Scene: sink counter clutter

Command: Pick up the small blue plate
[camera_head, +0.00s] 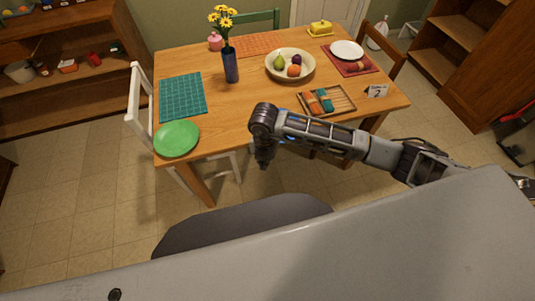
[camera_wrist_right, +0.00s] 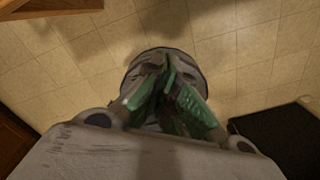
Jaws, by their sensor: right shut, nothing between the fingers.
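I see no small blue plate in either view. A green plate (camera_head: 177,138) lies at the table's near left corner. A white plate (camera_head: 347,49) lies on a red mat at the table's far right. My right gripper (camera_head: 263,163) hangs downward off the table's near edge, below my raised right forearm, apart from both plates. In the right wrist view its green-padded fingers (camera_wrist_right: 166,85) are together with nothing between them, above the tiled floor. My left gripper is in neither view.
The wooden table (camera_head: 222,112) bears a blue vase (camera_head: 230,66) with yellow flowers, a fruit bowl (camera_head: 290,65), a wooden tray (camera_head: 341,101) with rolled cloths and a teal mat (camera_head: 182,97). Chairs stand around it. Shelves (camera_head: 60,87) stand at left. Floor is open at lower left.

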